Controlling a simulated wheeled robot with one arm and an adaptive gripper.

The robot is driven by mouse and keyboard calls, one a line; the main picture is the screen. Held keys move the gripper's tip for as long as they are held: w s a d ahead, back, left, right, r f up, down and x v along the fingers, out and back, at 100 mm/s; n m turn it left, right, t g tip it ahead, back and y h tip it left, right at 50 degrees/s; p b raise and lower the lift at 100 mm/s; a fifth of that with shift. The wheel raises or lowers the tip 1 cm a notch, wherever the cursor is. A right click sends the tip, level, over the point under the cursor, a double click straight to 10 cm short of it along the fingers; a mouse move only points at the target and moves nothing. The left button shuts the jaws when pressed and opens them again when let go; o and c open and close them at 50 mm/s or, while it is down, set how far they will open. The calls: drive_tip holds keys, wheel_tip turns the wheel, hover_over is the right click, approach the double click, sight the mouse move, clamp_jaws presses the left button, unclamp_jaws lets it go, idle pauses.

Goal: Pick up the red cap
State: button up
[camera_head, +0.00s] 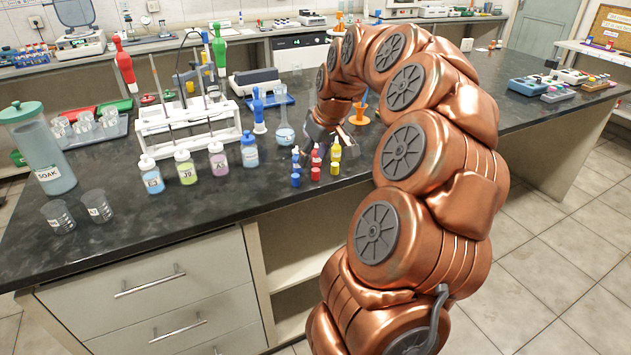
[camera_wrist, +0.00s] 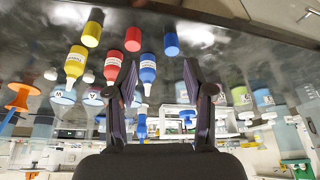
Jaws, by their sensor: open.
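The red cap (camera_head: 315,173) stands on the dark bench top near its front edge, between a blue cap (camera_head: 295,181) and a yellow cap (camera_head: 334,168). In the wrist view the red cap (camera_wrist: 133,39) shows beyond the left fingertip, with the yellow cap (camera_wrist: 91,34) to its left and the blue cap (camera_wrist: 171,44) to its right. My gripper (camera_wrist: 160,75) is open and empty, its fingers apart from the cap. In the head view my gripper (camera_head: 324,142) is above and behind the small bottles, and its fingertips are partly hidden.
Small dropper bottles in blue (camera_head: 296,160), red (camera_head: 315,156) and yellow (camera_head: 336,150) stand just behind the caps. A flask (camera_head: 284,135) and larger labelled bottles (camera_head: 249,152) stand to the left. The bench right of the caps is largely hidden by my arm.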

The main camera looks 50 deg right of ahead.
sight(316, 170)
drive_tip(key=d, duration=0.1)
drive_tip(key=d+f, duration=0.1)
drive_tip(key=d, duration=0.1)
drive_tip(key=shift+s+d+f, duration=0.1)
drive_tip(key=shift+d+f, duration=0.15)
drive_tip(key=shift+d, duration=0.1)
drive_tip(key=shift+w+p+x, duration=0.1)
drive_tip(key=shift+p+x, duration=0.25)
drive_tip(key=shift+x, duration=1.4)
drive_tip(key=shift+w+p+x, duration=0.15)
drive_tip(key=shift+p+x, duration=0.15)
drive_tip(key=shift+x, duration=1.5)
drive_tip(key=shift+d+r, duration=0.15)
drive_tip(key=c, duration=0.8)
